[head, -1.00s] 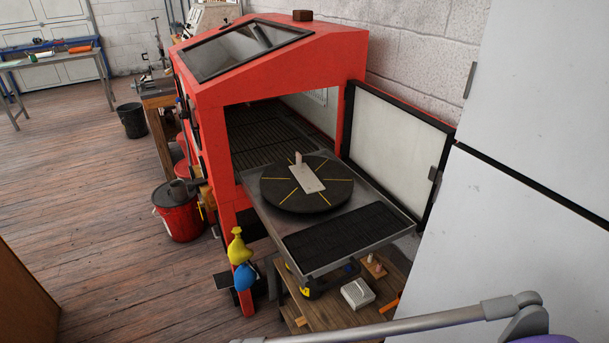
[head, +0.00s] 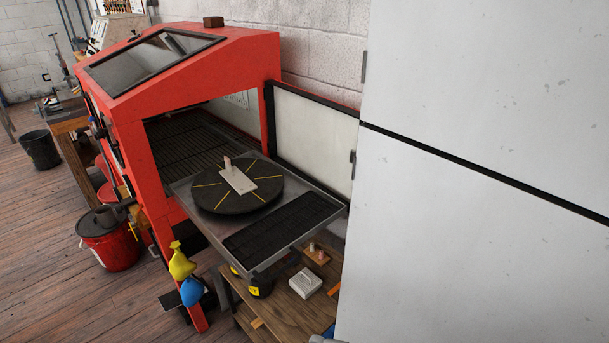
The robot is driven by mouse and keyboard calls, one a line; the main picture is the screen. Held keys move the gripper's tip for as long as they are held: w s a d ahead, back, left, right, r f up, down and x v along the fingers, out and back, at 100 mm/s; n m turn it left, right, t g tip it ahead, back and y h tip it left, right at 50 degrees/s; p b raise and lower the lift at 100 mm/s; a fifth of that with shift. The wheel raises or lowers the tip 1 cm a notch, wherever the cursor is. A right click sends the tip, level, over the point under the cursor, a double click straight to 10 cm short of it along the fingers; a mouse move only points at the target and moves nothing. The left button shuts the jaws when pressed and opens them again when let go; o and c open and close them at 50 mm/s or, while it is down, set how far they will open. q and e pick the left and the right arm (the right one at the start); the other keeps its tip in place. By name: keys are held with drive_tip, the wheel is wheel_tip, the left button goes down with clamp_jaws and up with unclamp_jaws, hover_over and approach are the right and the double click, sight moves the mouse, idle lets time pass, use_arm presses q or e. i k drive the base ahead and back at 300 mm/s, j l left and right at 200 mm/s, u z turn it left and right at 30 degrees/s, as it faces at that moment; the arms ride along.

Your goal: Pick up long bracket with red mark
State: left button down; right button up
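A pale flat metal plate (head: 239,181) with a short upright tan piece at one end lies on a round black turntable (head: 215,204) with yellow lines. It may be the long bracket; I see no clear red mark on it at this size. The turntable sits on a metal tray (head: 262,262) that sticks out of the red cabinet. Neither of my grippers is in view.
The red cabinet (head: 190,70) stands open, its door (head: 315,150) swung out to the right. A large white cabinet (head: 480,150) fills the right side. Below the tray, a wooden bench (head: 285,318) holds a white box (head: 305,283) and a small peg block (head: 317,256). A red bucket (head: 110,245) stands left.

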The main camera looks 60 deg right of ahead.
sight(235, 177)
drive_tip(key=j+z, duration=0.1)
drive_tip(key=z, duration=1.5)
drive_tip(key=i+j+z, duration=0.2)
drive_tip(key=i+j, duration=0.15)
drive_tip(key=j, duration=0.25)
drive_tip(key=i+j+z, duration=0.1)
drive_tip(key=j, duration=0.25)
drive_tip(key=i+j+z, duration=0.1)
drive_tip(key=i+j, duration=0.15)
drive_tip(key=i+j+z, duration=0.1)
drive_tip(key=j, duration=0.35)
drive_tip(key=i+j+z, duration=0.1)
drive_tip(key=j, duration=0.25)
drive_tip(key=i, duration=0.1)
